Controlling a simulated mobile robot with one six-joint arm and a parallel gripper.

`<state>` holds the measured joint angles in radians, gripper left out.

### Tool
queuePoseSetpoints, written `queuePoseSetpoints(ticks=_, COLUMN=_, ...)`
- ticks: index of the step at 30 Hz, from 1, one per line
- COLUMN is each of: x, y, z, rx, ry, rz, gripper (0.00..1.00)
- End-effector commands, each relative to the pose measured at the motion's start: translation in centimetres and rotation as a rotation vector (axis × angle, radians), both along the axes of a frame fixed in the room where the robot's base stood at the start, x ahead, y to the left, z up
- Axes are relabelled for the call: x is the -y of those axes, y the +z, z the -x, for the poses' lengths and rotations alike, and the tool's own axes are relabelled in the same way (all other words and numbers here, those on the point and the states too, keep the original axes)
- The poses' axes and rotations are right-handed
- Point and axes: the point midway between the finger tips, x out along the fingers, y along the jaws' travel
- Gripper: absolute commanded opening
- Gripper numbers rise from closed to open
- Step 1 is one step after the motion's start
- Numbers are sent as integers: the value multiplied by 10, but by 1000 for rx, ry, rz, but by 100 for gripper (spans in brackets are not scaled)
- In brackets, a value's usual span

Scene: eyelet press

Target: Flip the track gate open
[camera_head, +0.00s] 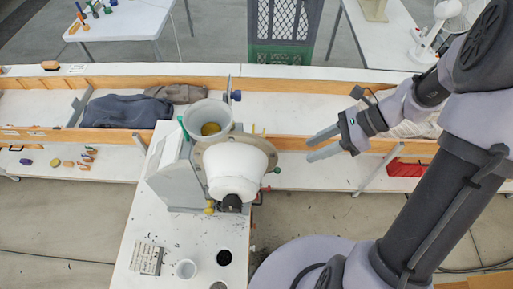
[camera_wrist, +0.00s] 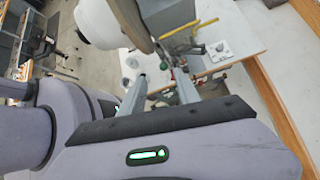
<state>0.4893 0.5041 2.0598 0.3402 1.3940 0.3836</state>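The eyelet press stands on a white bench, with a grey funnel-shaped hopper (camera_head: 208,120) holding something brass-coloured and a large white rounded housing (camera_head: 236,168) in front. I cannot pick out the track gate for certain. Small fittings show on the press: a green knob (camera_head: 277,170) on its right side and a yellow knob (camera_head: 210,207) below. My gripper (camera_head: 309,147) is right of the press, its two fingers apart and pointing at it, with a gap between. The wrist view shows the open, empty fingers (camera_wrist: 161,82) with the white housing (camera_wrist: 97,22) beyond.
A long wooden-railed table (camera_head: 310,108) runs behind the press, with dark cloth (camera_head: 125,111) on its left part. A printed card (camera_head: 147,258), a white cup (camera_head: 186,269) and a dark-filled cup (camera_head: 224,258) sit at the bench's front. Floor shows right of the bench.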

Motion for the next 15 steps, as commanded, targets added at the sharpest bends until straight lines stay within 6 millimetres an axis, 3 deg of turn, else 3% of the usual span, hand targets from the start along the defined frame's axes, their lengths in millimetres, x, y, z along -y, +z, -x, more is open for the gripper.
queuePoseSetpoints(ticks=9, x=-67, y=-68, z=5, rx=-4, ry=7, rz=0, gripper=39)
queuePoseSetpoints(ticks=15, x=-99, y=-100, z=6, rx=-2, ry=5, rz=3, gripper=39)
